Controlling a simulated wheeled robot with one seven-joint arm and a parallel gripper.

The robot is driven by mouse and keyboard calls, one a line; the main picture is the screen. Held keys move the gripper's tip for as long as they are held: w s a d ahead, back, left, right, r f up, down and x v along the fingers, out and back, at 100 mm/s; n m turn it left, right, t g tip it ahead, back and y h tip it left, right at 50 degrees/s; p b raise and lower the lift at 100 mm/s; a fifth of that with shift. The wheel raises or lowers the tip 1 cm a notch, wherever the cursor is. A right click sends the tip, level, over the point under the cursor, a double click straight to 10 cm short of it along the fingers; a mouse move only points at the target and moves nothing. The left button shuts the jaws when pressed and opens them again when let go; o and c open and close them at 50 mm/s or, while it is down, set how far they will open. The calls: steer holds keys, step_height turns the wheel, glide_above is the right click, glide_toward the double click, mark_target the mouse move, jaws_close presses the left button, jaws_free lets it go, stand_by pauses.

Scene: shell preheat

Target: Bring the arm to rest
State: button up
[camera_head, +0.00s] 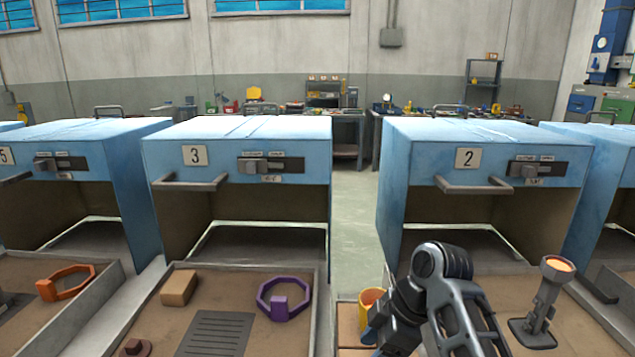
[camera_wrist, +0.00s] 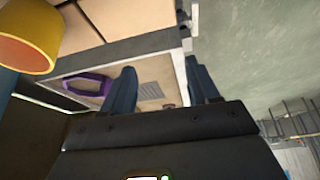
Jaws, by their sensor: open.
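My gripper (camera_wrist: 160,66) is open in the wrist view, with its two dark blue fingers apart and nothing seen between them. In the head view my arm reaches in at the lower right of centre, and the gripper (camera_head: 385,325) is partly hidden by its own links. It is in front of the gap between the ovens numbered 3 and 2. A yellow-orange cup (camera_head: 371,298) stands just behind and left of it. The cup also shows large at the upper left of the wrist view (camera_wrist: 28,38). I cannot tell whether they touch.
Open blue oven 3 (camera_head: 235,150) and oven 2 (camera_head: 485,155) stand behind trays. The left tray holds a purple ring (camera_head: 284,299), a tan block (camera_head: 179,288) and a grate (camera_head: 217,335). A grey stand with an orange-lit top (camera_head: 543,300) is right of my arm.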

steer(key=s+d+f+m+t, duration=0.1)
steer(key=s+f+m+t, duration=0.35)
steer(key=s+f, duration=0.6)
steer(key=s+d+f+m+t+h, duration=0.1)
steer(key=s+d+f+m, duration=0.15)
steer(key=s, duration=0.35)
steer(key=s+d+f+m+t+h, duration=0.1)
steer(key=s+f+m+t, duration=0.15)
steer(key=s, duration=0.25)
steer(key=s+d+r+m+t+h, duration=0.1)
steer(key=s+d+r+m+t, duration=0.2)
steer(key=s+r, duration=0.7)
steer(key=s+d+r+m+t+h, duration=0.1)
steer(key=s+d+r+m, duration=0.3)
steer(key=s+r, duration=0.7)
steer(key=shift+s+r+t+h, duration=0.2)
steer(key=shift+s+t+h, duration=0.2)
steer(key=shift+s+t, duration=0.6)
steer(key=shift+d, duration=0.1)
